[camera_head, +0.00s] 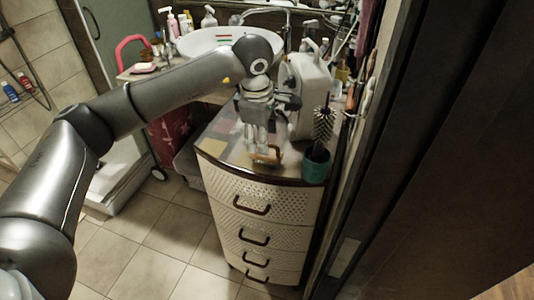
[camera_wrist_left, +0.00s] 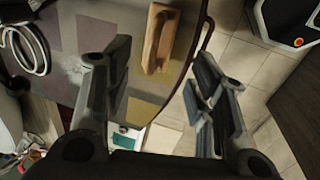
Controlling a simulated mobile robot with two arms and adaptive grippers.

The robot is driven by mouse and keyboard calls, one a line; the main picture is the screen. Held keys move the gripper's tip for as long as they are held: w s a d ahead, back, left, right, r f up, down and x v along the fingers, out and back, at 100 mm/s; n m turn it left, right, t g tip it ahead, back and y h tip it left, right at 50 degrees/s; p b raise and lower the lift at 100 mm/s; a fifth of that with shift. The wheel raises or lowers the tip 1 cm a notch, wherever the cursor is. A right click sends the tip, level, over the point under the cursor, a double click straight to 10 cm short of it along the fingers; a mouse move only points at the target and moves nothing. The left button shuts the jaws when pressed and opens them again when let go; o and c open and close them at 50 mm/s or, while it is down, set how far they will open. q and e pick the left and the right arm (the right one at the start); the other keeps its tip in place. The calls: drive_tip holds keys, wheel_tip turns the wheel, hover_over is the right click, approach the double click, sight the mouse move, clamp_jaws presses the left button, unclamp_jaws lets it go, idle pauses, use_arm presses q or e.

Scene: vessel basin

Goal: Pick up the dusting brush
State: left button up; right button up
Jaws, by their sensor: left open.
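A wooden-handled brush (camera_head: 268,155), which I take for the dusting brush, lies on top of the drawer cabinet near its front edge. In the left wrist view the tan wooden brush (camera_wrist_left: 160,38) lies near the curved edge, at the top between my fingers. My left gripper (camera_head: 262,140) is above the cabinet top, just behind the brush, pointing down. Its two fingers are apart and empty in the left wrist view (camera_wrist_left: 158,75). I cannot tell how high the fingertips are above the brush. My right gripper is not in view.
A teal cup (camera_head: 316,167) holding a dark bristle brush (camera_head: 323,125) stands right of the wooden brush. A whitish appliance (camera_head: 307,95) stands behind. A washbasin (camera_head: 215,41) with bottles is farther back. The cabinet top's left part (camera_head: 219,143) is clear; a dark door frame closes the right.

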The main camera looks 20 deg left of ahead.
use_arm(q)
drive_tip(key=f+p, duration=0.1)
drive_tip(key=f, duration=0.1)
drive_tip(key=w+f+p, duration=0.1)
drive_tip(key=f, duration=0.1)
drive_tip(key=shift+a+f, duration=0.15)
drive_tip(key=shift+w+f, duration=0.1)
drive_tip(key=shift+f, duration=0.3)
clamp_jaws()
